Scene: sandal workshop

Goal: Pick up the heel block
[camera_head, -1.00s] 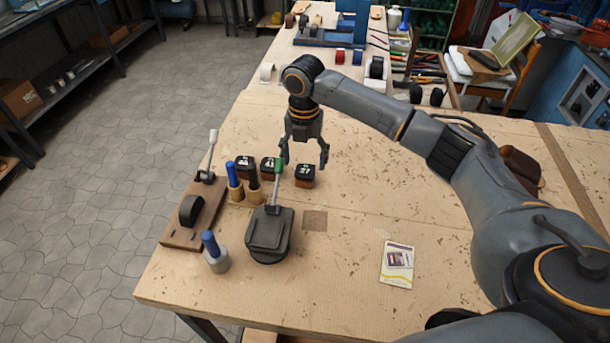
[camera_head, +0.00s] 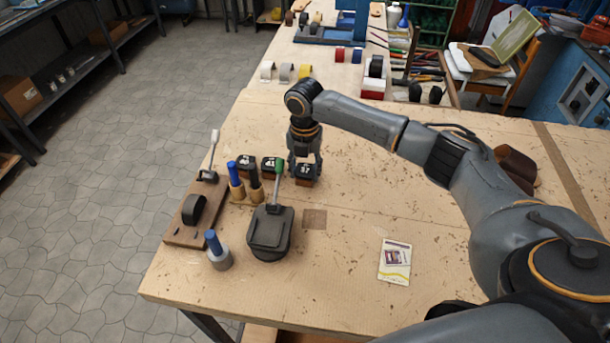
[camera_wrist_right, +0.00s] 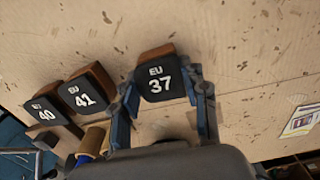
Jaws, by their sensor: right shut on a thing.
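The heel block marked EU 37 (camera_head: 305,182) stands on the workbench, black on top with a brown lower part. My right gripper (camera_head: 305,171) is lowered over it from above. In the right wrist view the EU 37 block (camera_wrist_right: 156,84) sits between the two fingers of my right gripper (camera_wrist_right: 165,92), which is shut on it. Two similar blocks stand to its left, marked 41 (camera_wrist_right: 84,95) and 40 (camera_wrist_right: 44,114). The head view shows them too, one nearer (camera_head: 270,166) and one farther left (camera_head: 244,163). My left gripper is not in view.
A printed card (camera_head: 395,261) lies at the right. The bench between card and block is clear.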

